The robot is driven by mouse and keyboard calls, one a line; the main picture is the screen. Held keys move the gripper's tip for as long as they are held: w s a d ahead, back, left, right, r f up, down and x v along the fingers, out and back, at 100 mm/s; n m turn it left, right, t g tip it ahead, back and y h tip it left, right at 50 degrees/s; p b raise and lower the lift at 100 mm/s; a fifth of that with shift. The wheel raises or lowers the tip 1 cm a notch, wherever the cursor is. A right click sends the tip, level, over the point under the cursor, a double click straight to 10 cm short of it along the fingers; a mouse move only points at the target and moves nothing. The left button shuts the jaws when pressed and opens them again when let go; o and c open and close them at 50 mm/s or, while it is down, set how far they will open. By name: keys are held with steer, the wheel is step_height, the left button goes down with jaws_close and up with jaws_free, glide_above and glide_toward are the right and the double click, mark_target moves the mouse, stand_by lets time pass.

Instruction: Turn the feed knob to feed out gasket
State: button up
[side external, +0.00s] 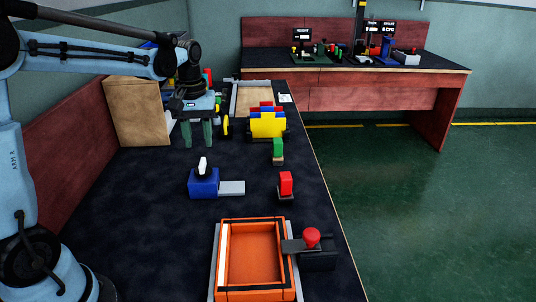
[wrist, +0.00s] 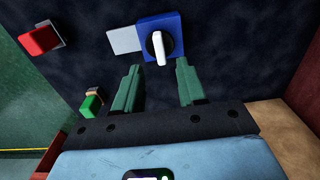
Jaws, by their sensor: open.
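The feed knob (side external: 202,166) is a white lever-shaped grip on top of a blue box (side external: 203,186). In the wrist view the white knob (wrist: 161,47) sits on the front of the blue box (wrist: 174,22), just beyond my fingertips. A flat light grey plate (side external: 232,188) sticks out from the box's side; it also shows in the wrist view (wrist: 124,40). I cannot identify a gasket. My gripper (side external: 198,143) is open and empty, behind the knob and apart from it. In the wrist view its two green fingers (wrist: 158,68) are spread, with the knob ahead of the gap.
A red block (side external: 285,182) and a green block (side external: 278,148) stand to the right. An orange tray (side external: 222,255) and a red-topped device (side external: 311,238) are at the front. A yellow, blue and red block stack (side external: 266,123) stands behind. The dark tabletop left of the box is clear.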

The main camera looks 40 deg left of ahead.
mark_target(202, 161)
step_height(202, 161, down, 7)
steer(key=shift+r, duration=0.2)
stand_by(0.3)
jaws_close()
